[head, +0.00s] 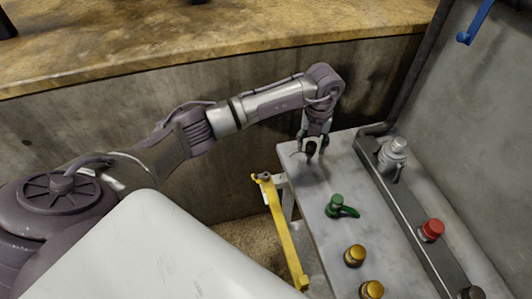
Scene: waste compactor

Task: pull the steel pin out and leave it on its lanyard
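My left gripper (310,148) points down over the far left corner of the grey panel top (328,177). Its fingertips are around or just in front of a small dark thing, and I cannot tell whether they touch it. A thin pale curved piece (297,157) shows just left of the fingertips; it may be the ring of the steel pin. The pin's shaft and the lanyard cannot be made out. My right gripper is not in view.
A yellow bar (281,233) slopes along the panel's left side. The panel carries a green handle (339,207), yellow knobs (355,255), a red knob (432,230) and a silver fitting (394,153). A blue lever (476,22) hangs at upper right. A concrete wall stands behind.

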